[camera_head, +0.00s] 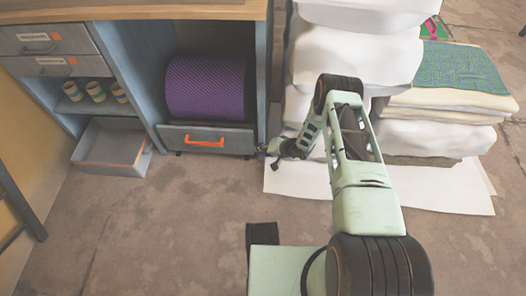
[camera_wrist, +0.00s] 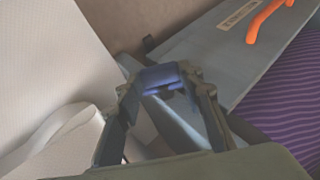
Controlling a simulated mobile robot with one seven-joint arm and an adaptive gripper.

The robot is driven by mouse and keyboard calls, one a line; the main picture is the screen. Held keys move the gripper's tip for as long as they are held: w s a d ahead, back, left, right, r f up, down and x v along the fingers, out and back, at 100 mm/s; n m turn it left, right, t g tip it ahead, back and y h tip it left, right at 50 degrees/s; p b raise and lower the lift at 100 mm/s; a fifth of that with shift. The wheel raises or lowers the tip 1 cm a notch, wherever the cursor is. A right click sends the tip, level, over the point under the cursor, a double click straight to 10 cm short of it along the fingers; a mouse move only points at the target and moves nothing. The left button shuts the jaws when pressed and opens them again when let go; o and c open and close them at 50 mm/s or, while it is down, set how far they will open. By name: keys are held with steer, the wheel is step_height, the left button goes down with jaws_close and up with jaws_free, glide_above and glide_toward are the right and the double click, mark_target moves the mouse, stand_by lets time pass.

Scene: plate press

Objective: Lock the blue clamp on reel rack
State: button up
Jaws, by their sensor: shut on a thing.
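The blue clamp (camera_wrist: 160,76) is a small dark-blue piece between my fingertips in the wrist view. My gripper (camera_wrist: 163,85) is shut on it, one finger on each side. In the head view my gripper (camera_head: 268,150) is at the lower right corner of the reel rack (camera_head: 261,85), and the clamp is too small to make out there. The rack holds a purple ribbed reel (camera_head: 205,88). The reel also shows at the right of the wrist view (camera_wrist: 290,100). Whether the clamp is locked cannot be told.
A grey front panel with an orange handle (camera_head: 205,143) is below the reel. A grey open drawer (camera_head: 112,150) stands out at the left, under a shelf with small striped spools (camera_head: 97,91). White padded stacks (camera_head: 345,58) stand close on the right.

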steer(key=y, duration=0.3)
steer(key=shift+s+d+f+m+t, duration=0.15)
steer(key=shift+d+f+m+t, duration=0.15)
steer(key=shift+d+f+m, duration=0.1)
steer(key=shift+f+m+y, duration=0.2)
steer(key=shift+m+y, duration=0.1)
steer(key=shift+y, duration=1.1)
steer(key=shift+t+y, duration=0.3)
steer(key=o, duration=1.2)
steer(key=shift+c, duration=0.2)
steer(key=shift+d, duration=0.1)
steer(key=v, duration=1.2)
